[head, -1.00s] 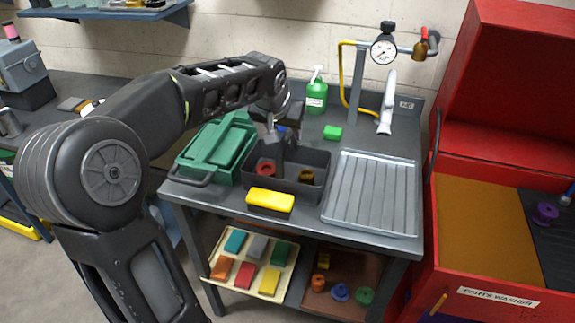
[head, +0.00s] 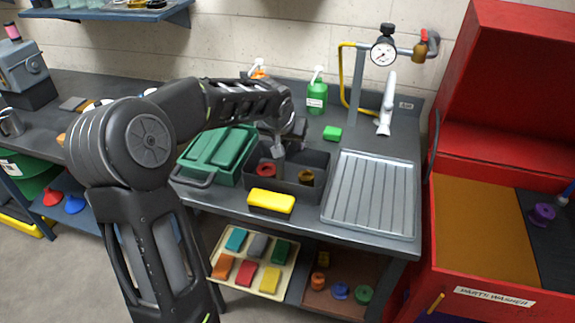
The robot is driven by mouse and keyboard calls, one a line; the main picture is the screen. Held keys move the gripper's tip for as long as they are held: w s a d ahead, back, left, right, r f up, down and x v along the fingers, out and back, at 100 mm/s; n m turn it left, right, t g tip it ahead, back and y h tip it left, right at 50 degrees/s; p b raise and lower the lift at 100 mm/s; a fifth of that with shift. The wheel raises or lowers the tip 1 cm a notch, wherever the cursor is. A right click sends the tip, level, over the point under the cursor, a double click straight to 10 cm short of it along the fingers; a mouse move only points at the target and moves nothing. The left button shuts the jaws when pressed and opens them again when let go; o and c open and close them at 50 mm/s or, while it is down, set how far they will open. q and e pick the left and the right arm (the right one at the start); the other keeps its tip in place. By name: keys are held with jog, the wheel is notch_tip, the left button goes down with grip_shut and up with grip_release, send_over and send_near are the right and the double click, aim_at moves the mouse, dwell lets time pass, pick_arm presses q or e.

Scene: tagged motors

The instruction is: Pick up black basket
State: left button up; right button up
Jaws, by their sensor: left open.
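The black basket (head: 316,161) is an open dark bin on the grey workbench, between a green case and a ribbed metal tray. A red ring-shaped part (head: 265,170) and a brown part (head: 306,177) lie in it. A yellow block (head: 271,201) is at its front side. My left gripper (head: 278,150) is open and points down over the left rear part of the basket. The fingertips are small here, and I cannot tell whether they touch the basket's wall. My right gripper is not in view.
The green case (head: 219,150) stands close on the left, and the ribbed tray (head: 371,195) lies close on the right. The red parts washer (head: 490,150) stands at the right.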

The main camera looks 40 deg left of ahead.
pick_arm(q)
jog(key=shift+c, duration=0.2)
dwell(0.4)
grip_shut()
dwell(0.4)
jog(key=shift+w+r, duration=0.1)
jog(key=shift+r, duration=0.05)
